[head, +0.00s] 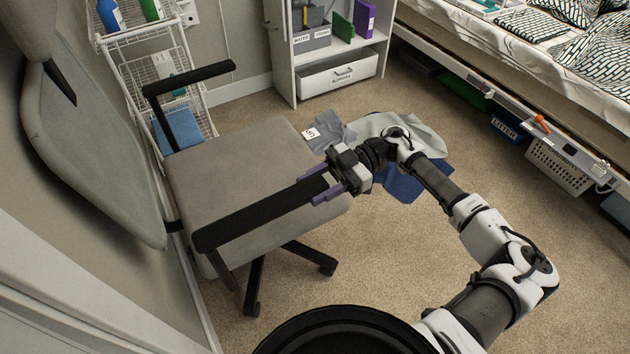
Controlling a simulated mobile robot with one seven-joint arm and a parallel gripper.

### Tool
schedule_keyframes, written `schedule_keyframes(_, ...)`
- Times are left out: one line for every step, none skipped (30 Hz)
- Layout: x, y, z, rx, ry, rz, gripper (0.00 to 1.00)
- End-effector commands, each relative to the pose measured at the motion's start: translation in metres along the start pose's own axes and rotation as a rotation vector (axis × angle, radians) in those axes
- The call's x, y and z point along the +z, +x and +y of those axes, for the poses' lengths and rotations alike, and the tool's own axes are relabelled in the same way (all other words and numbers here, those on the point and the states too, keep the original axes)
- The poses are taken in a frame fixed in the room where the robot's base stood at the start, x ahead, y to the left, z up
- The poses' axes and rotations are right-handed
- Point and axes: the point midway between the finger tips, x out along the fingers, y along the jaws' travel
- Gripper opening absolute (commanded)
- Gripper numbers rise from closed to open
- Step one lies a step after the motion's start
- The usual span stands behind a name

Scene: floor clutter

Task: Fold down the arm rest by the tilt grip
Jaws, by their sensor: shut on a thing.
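A grey office chair (240,165) stands at the left with two black arm rests. The near arm rest (255,213) is a long black bar that lies out level across the near side of the seat. My gripper (321,187) is at its right end, with one purple finger on each side of the bar, shut on it. I cannot make out a separate tilt grip; that end is partly hidden by the fingers. The far arm rest (188,78) stands level on its post at the back of the seat.
A wire rack (150,70) stands behind the chair, and a white shelf with a drawer (337,75) is beyond. Clothes (400,135) lie on the carpet behind my gripper. A bed (520,75) with bins beneath is at the right.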

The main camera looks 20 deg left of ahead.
Motion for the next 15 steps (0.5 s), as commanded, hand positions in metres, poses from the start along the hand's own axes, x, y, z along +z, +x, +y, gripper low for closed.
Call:
schedule_keyframes(0.0052, -0.0005, 0.0009, 0.006, 0.001, 0.011, 0.04)
schedule_keyframes(0.0063, -0.0002, 0.0008, 0.006, 0.001, 0.017, 0.04)
schedule_keyframes(0.0075, 0.0, 0.0008, 0.005, 0.001, 0.023, 0.04)
schedule_keyframes(0.0082, 0.0002, 0.0007, 0.005, 0.001, 0.027, 0.04)
schedule_keyframes(0.0088, 0.0003, 0.0007, 0.005, 0.001, 0.03, 0.05)
schedule_keyframes(0.0094, 0.0004, 0.0006, 0.005, 0.001, 0.033, 0.05)
schedule_keyframes(0.0098, 0.0005, 0.0005, 0.005, 0.001, 0.034, 0.05)
schedule_keyframes(0.0101, 0.0006, 0.0005, 0.004, 0.001, 0.035, 0.05)
schedule_keyframes(0.0104, 0.0007, 0.0004, 0.004, 0.001, 0.036, 0.05)
schedule_keyframes(0.0105, 0.0008, 0.0004, 0.004, 0.002, 0.036, 0.05)
schedule_keyframes(0.0107, 0.0008, 0.0004, 0.004, 0.002, 0.036, 0.05)
schedule_keyframes(0.0109, 0.0009, 0.0003, 0.004, 0.002, 0.036, 0.04)
schedule_keyframes(0.011, 0.001, 0.0003, 0.004, 0.002, 0.036, 0.04)
schedule_keyframes(0.0112, 0.001, 0.0002, 0.004, 0.002, 0.036, 0.04)
schedule_keyframes(0.0114, 0.0011, 0.0002, 0.003, 0.003, 0.035, 0.04)
